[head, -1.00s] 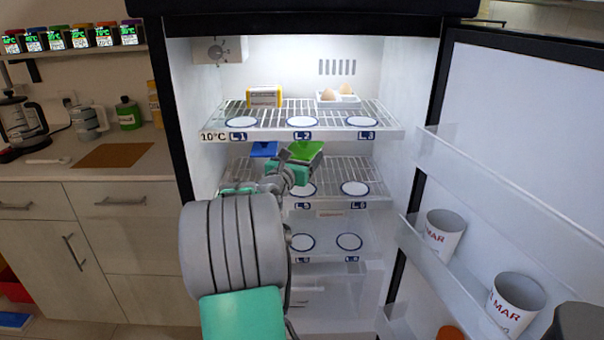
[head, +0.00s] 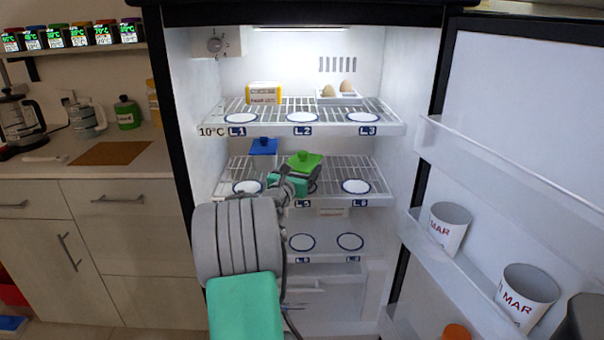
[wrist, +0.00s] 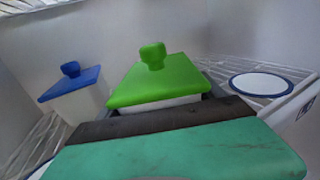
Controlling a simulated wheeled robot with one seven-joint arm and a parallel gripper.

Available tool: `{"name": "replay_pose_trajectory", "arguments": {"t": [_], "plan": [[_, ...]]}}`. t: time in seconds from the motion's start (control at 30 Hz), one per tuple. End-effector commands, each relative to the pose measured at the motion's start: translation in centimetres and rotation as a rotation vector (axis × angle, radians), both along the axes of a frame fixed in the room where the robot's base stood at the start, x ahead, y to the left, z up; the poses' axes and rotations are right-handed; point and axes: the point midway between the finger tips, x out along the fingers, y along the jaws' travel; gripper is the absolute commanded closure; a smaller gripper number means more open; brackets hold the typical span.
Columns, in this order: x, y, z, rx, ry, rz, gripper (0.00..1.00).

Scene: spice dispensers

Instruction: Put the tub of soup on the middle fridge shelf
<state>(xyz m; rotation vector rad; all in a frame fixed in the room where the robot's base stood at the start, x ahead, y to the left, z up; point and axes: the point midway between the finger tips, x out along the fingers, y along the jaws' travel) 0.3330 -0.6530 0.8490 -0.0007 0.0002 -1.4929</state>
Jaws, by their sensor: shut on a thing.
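A tub with a green lid and knob (head: 304,160) is at the middle fridge shelf (head: 335,172), around its centre spot. My gripper (head: 292,183) is shut on this tub from the front. In the wrist view the green-lidded tub (wrist: 158,82) stands upright behind the green and dark gripper body (wrist: 175,140), which hides most of its white sides. I cannot tell whether its base touches the shelf. A blue-lidded tub (head: 263,147) stands at the back left of the same shelf; it also shows in the wrist view (wrist: 78,90).
White round spots on the middle shelf show at left (head: 247,187) and right (head: 356,187). The top shelf (head: 330,127) holds a yellow box (head: 264,93) and eggs (head: 347,88). The open fridge door (head: 520,120) at right carries mugs (head: 449,225).

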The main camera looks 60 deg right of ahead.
Motion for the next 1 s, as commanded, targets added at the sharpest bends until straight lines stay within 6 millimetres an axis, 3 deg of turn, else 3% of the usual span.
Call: {"name": "replay_pose_trajectory", "arguments": {"t": [0.23,0.27,0.3,0.53,0.8,1.0], "plan": [[0.0,0.0,0.2,-0.003,-0.001,0.0,0.96],[0.0,0.0,-0.1,0.001,0.0,0.0,0.23],[0.0,0.0,-0.1,0.001,0.0,0.0,0.19],[0.0,0.0,-0.1,0.001,0.0,0.0,0.02],[0.0,0.0,0.2,0.0,0.0,0.0,0.02],[-0.1,3.5,0.4,0.0,0.002,0.004,0.02]]}}
